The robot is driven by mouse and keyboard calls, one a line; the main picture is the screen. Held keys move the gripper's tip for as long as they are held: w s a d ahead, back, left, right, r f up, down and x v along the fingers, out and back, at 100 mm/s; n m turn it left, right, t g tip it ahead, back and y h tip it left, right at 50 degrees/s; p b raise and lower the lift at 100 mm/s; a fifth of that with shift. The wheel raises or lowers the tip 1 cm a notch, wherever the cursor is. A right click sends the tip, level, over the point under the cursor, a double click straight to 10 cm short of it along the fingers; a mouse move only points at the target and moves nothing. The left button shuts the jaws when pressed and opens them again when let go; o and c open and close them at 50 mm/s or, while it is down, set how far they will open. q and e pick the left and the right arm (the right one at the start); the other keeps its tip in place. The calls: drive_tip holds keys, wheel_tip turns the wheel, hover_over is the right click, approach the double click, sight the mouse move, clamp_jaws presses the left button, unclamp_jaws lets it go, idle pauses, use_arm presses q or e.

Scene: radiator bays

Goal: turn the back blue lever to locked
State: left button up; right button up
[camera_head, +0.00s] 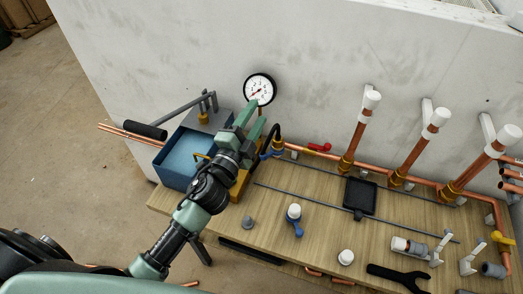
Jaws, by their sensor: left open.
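A blue lever (266,155) sits at the back left of the bench, by the brass fitting (278,145) at the left end of the copper pipe. Part of it is close behind my arm, and its exact angle is hard to tell. A second blue lever (298,229) with a white cap is nearer the front of the bench. My left gripper (256,115) is open and empty, up and left of the back blue lever and below the round gauge in the picture. I cannot tell whether it touches anything. My right gripper is not in view.
A blue tank (178,159) with a pump handle stands left of my gripper. A pressure gauge (259,90) is just above it. A red lever (320,148) and capped copper risers (411,152) line the back. A black plate (360,196), wrench (396,277) and fittings lie on the bench.

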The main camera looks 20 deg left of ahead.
use_arm(q)
drive_tip(key=d+r+m+g+h, duration=0.2)
drive_tip(key=d+r+m+h, duration=0.4)
drive_tip(key=d+m+h, duration=0.55)
drive_tip(key=m+g+y, duration=1.1)
drive_tip(key=m+g, duration=0.3)
drive_tip(key=m, duration=0.5)
approach(262, 154)
drive_tip(key=f, duration=0.1)
drive_tip(key=shift+n, duration=0.25)
drive_tip(key=b+x, duration=0.2)
drive_tip(key=x, duration=0.2)
drive_tip(key=b+x, duration=0.2)
drive_tip(key=x, duration=0.2)
drive_tip(key=shift+w+d+r+b, duration=0.1)
drive_tip(key=shift+w+b, duration=0.1)
drive_tip(key=shift+b, duration=0.15)
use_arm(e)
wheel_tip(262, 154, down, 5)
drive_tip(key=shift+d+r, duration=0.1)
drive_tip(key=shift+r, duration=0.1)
